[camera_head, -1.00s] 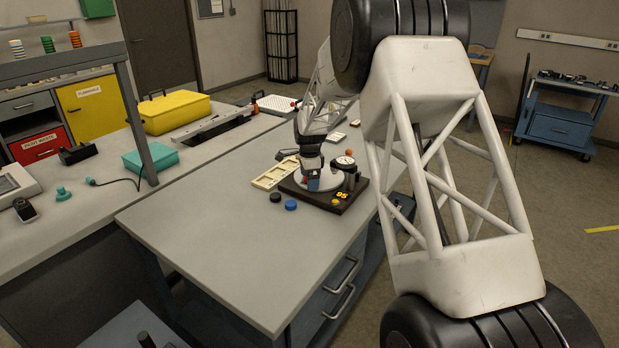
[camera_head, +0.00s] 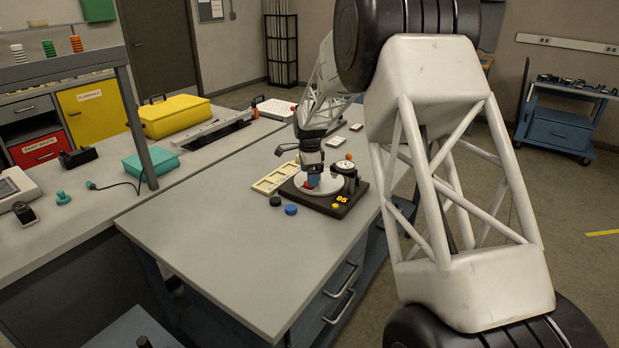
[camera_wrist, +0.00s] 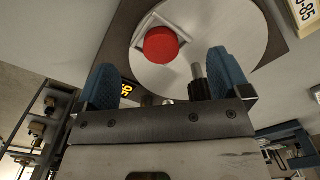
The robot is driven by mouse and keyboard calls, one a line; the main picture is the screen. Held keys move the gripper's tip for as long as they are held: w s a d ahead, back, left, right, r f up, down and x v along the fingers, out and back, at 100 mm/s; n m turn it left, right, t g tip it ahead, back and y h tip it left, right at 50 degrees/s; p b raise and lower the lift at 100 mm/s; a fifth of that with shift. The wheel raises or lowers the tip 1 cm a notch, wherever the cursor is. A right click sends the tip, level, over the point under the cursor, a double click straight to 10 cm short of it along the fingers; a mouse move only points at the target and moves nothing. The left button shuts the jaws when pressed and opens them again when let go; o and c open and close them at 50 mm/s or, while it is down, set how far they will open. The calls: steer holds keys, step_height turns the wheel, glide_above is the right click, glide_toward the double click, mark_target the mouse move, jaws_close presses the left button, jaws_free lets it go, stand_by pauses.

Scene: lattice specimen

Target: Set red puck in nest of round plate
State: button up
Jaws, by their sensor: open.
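The red puck (camera_wrist: 160,44) lies on the pale round plate (camera_wrist: 228,28), next to a thin raised light angled frame, the nest (camera_wrist: 143,22). The puck appears to sit inside the frame's corner; I cannot tell if it is fully seated. My gripper (camera_wrist: 163,70) is open, its two blue fingers apart on either side below the puck in the wrist view, with nothing between them. In the head view my gripper (camera_head: 313,184) is over the round plate (camera_head: 329,186), and a bit of the red puck (camera_head: 308,188) shows beside the fingers.
The plate sits on a dark base with a yellow display (camera_head: 341,199) and a round dial (camera_head: 345,165). A black puck (camera_head: 275,202) and a blue puck (camera_head: 291,210) lie in front. A cream tray (camera_head: 273,180) is at left. The near bench top is clear.

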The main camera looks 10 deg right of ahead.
steer(key=shift+r, duration=0.95)
step_height(320, 180, up, 8)
stand_by(0.5)
steer(key=shift+f, duration=0.1)
steer(key=shift+c, duration=0.3)
stand_by(1.6)
